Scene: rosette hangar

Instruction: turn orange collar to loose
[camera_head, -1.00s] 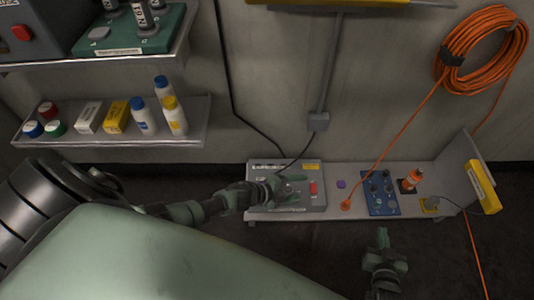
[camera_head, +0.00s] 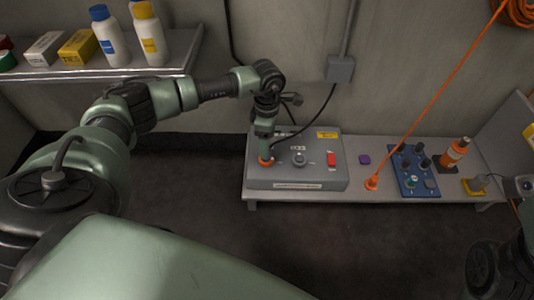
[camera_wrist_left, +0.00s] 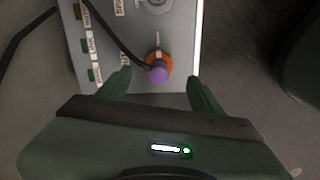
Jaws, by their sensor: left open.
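The orange collar (camera_head: 266,162) is on the left part of the top of a grey box (camera_head: 330,183). In the left wrist view the orange collar (camera_wrist_left: 166,57) is a ring around a purple plug end (camera_wrist_left: 159,75), which partly hides it. A black cable runs to this plug. My left gripper (camera_head: 265,148) points down right at the collar. In the left wrist view my left gripper (camera_wrist_left: 159,83) is open, with one finger to each side of the plug and collar. Contact cannot be told. Only part of my right arm shows at the lower right; its gripper is out of view.
The box has a grey knob (camera_head: 299,158) and a red switch (camera_head: 332,159). A bottle shelf (camera_head: 110,76) is upper left.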

